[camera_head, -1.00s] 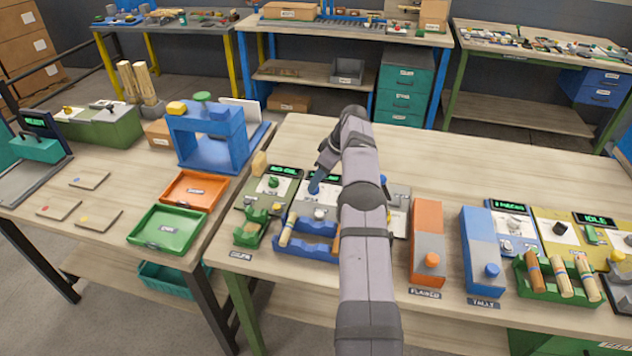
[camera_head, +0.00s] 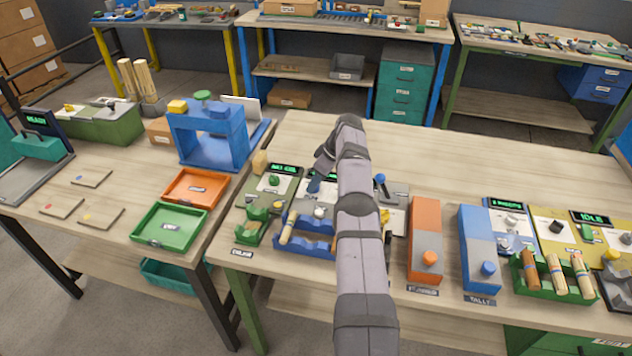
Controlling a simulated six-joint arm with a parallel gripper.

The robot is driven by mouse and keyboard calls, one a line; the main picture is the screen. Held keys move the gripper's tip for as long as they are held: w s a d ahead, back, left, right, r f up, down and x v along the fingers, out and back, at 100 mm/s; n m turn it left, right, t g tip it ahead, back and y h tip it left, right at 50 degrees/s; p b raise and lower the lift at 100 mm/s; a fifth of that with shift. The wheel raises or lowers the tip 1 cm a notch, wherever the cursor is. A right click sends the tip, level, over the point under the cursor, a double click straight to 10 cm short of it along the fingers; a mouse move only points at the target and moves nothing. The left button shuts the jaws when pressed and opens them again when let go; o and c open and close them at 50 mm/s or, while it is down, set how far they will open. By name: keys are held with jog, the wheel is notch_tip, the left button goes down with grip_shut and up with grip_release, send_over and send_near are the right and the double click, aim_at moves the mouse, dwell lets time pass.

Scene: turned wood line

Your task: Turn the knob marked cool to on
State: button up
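My gripper (camera_head: 322,170) hangs at the end of my arm, low over the left part of the front bench. It is small and partly covered by my arm, so I cannot tell whether it is open or shut. Below it is a white control panel (camera_head: 307,193) with a dark display, partly hidden behind my arm. A blue part (camera_head: 314,186) shows right under the gripper; I cannot tell whether they touch. A pale knob (camera_head: 320,211) sits lower on the panel. No marking reading cool is legible, so I cannot tell which knob bears it.
A green-lit panel (camera_head: 284,169) with a green knob (camera_head: 273,181) stands left of the gripper. A blue rack (camera_head: 312,247) lies in front. A blue-topped lever (camera_head: 380,179) stands right of my arm. Orange (camera_head: 425,215) and blue (camera_head: 477,220) boxes stand farther right. The bench's back is clear.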

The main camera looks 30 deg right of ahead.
aim_at(320, 196)
jog(key=shift+f+m+b, duration=0.15)
jog(key=shift+m+b, duration=0.45)
jog(key=shift+b, duration=1.5)
jog(key=shift+t+h+b, duration=0.3)
jog(key=shift+b, duration=0.1)
jog(key=shift+a+m+h+b, duration=0.15)
jog(key=shift+m+h+b, duration=0.35)
jog(key=shift+m+b, duration=0.65)
jog(key=shift+r+m+h, duration=0.25)
jog(key=shift+m+h, duration=0.05)
jog(key=shift+m, duration=0.85)
jog(key=o, duration=1.1)
jog(key=shift+c, duration=0.2)
jog(key=shift+f, duration=0.1)
jog(key=b+v, duration=0.1)
jog(key=v, duration=0.6)
jog(key=shift+r+b, duration=0.2)
jog(key=shift+b, duration=0.1)
